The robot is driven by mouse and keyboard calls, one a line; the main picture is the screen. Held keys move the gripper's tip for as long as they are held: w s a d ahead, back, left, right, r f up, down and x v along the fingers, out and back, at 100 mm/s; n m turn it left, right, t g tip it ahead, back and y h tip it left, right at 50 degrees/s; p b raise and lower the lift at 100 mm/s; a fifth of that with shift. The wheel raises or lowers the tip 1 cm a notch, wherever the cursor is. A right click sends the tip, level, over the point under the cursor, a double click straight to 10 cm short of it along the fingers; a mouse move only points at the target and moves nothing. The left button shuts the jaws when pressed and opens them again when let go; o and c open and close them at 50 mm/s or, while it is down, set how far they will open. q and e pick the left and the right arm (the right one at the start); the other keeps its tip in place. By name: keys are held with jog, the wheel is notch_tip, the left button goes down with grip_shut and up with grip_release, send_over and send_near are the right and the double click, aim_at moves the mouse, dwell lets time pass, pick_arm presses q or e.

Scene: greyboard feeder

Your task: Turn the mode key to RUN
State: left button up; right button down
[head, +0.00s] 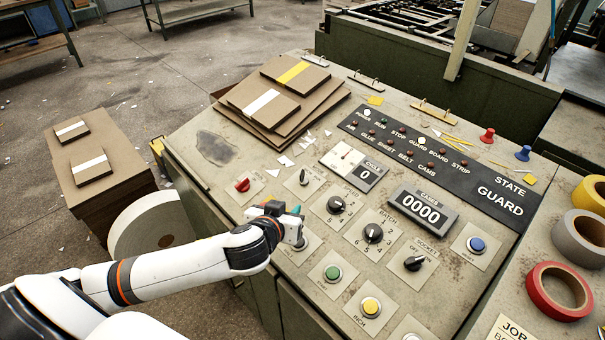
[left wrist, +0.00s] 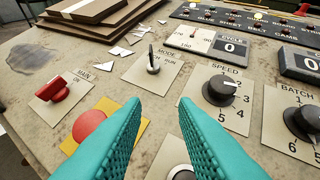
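The mode key (left wrist: 152,62) is a small dark and silver key on a beige plate marked MODE, with RUN printed at its upper right. It stands roughly upright in the left wrist view, its tip toward the left of the RUN word; the exact setting is hard to read. It also shows in the head view (head: 304,178). My left gripper (head: 296,209) is over the panel just in front of the key. Its teal fingers (left wrist: 160,101) are apart with nothing between them, the key beyond their tips. My right gripper is out of view.
A red MAIN switch (left wrist: 58,90) is left of the key and the SPEED knob (left wrist: 220,90) is right. A red button (left wrist: 89,126) is partly hidden by the left finger. Paper scraps (head: 286,161) and stacked boards (head: 255,118) lie behind.

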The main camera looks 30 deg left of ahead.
aim_at(300, 176)
pick_arm(q)
jog(key=shift+n+t, duration=0.4)
jog(key=shift+t, duration=0.3)
jog(key=w+a, duration=0.1)
jog(key=w, duration=0.3)
jog(key=w+a+f, duration=0.1)
jog(key=w, duration=0.4)
jog(key=w+a+f, duration=0.1)
jog(key=w, duration=0.3)
jog(key=shift+w+a+p, duration=0.3)
jog(key=shift+w+p, duration=0.05)
grip_shut()
